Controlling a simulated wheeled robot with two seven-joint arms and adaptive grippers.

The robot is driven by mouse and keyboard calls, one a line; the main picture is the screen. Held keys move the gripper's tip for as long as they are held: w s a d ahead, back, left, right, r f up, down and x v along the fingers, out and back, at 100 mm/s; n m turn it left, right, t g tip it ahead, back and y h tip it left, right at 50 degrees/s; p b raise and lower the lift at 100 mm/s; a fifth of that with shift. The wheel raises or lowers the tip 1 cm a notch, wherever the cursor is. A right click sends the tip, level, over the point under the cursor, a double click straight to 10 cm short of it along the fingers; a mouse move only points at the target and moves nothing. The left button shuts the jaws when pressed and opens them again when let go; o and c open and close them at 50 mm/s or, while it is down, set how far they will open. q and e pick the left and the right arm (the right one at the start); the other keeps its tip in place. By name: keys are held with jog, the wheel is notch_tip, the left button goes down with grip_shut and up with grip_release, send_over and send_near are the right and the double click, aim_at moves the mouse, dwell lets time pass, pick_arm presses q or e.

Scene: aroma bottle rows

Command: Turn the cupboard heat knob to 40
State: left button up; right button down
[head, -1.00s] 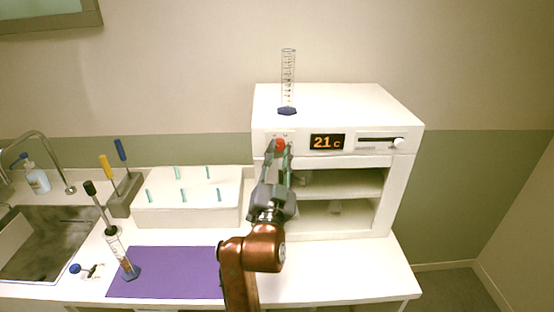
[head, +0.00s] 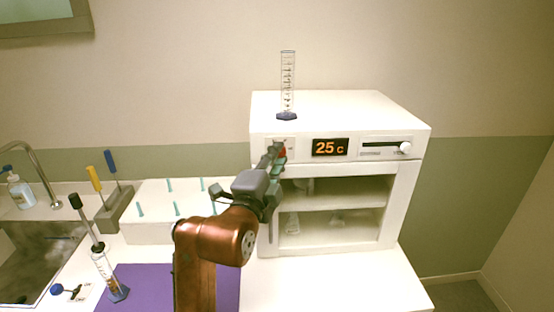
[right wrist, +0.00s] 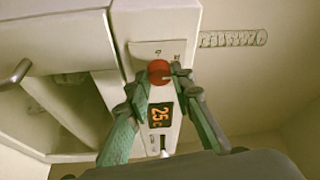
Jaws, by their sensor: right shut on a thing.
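The white cupboard (head: 345,200) stands on the right part of the counter, its front shelves open to view. Its red heat knob (head: 282,153) is at the upper left of the front panel, partly hidden by my gripper. The display (head: 329,148) reads 25 C. My right gripper (head: 277,155) is shut on the knob, its wrist turned and the arm leaning in from the lower left. In the right wrist view the red knob (right wrist: 159,72) sits between the two fingertips, above the display (right wrist: 160,115). My left gripper is not in view.
A measuring cylinder (head: 288,85) stands on the cupboard top. A slider (head: 405,147) is right of the display. Left are a white peg rack (head: 150,225), a purple mat (head: 130,285), a screwdriver holder (head: 115,212) and the sink (head: 35,260). The counter before the cupboard is clear.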

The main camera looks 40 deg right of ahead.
pick_arm(q)
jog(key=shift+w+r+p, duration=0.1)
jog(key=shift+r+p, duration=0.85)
jog(key=shift+p, duration=0.15)
pick_arm(e)
jog(key=m, duration=0.2)
jog(key=m+y, duration=0.1)
jog(key=m+g, duration=0.1)
jog(key=m, duration=0.1)
jog(key=shift+r+m+y, duration=0.25)
jog(key=shift+m+y, duration=0.05)
jog(key=shift+y, duration=0.1)
jog(key=c, duration=1.7)
grip_release()
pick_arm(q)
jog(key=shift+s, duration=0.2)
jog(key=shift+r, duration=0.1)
